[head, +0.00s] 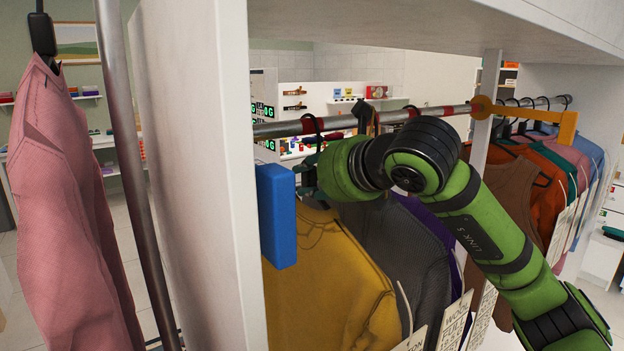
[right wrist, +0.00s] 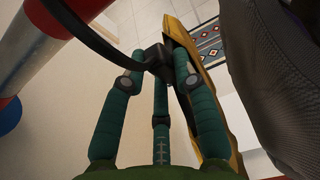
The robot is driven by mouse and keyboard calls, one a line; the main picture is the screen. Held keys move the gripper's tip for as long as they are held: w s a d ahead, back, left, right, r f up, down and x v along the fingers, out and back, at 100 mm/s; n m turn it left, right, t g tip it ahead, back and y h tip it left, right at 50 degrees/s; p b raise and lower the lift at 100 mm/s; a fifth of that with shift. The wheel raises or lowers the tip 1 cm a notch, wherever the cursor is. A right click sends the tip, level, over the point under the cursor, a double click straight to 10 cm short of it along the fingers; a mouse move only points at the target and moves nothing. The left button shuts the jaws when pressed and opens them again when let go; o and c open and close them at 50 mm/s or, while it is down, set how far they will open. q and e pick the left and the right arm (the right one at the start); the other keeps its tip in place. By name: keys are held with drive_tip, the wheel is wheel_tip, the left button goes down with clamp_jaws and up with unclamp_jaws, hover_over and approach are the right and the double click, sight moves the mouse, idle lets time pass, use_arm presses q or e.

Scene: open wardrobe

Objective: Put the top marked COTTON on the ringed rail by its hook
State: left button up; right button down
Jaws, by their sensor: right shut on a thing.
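The mustard-yellow top (head: 325,275) hangs upright at the left end of the compartment; its tag (head: 411,340) shows only the end of a word, "ON". My right gripper (head: 312,180) is shut on its black hanger just below the hook, also seen in the right wrist view (right wrist: 158,60). The hook (head: 313,124) is at the rail with red bands (head: 345,122) and looks curved over it; whether it bears on the rail I cannot tell. The banded rail is also at the upper left of the wrist view (right wrist: 38,50). My left gripper is out of view.
A dark grey garment (head: 400,245) and a purple one hang close right of the yellow top. A blue block (head: 276,215) is at the white panel (head: 190,150). More tops hang behind an orange bracket (head: 566,128). A pink garment (head: 65,200) hangs far left.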

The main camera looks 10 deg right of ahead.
drive_tip(key=shift+f, duration=0.2)
drive_tip(key=c, duration=0.9)
unclamp_jaws()
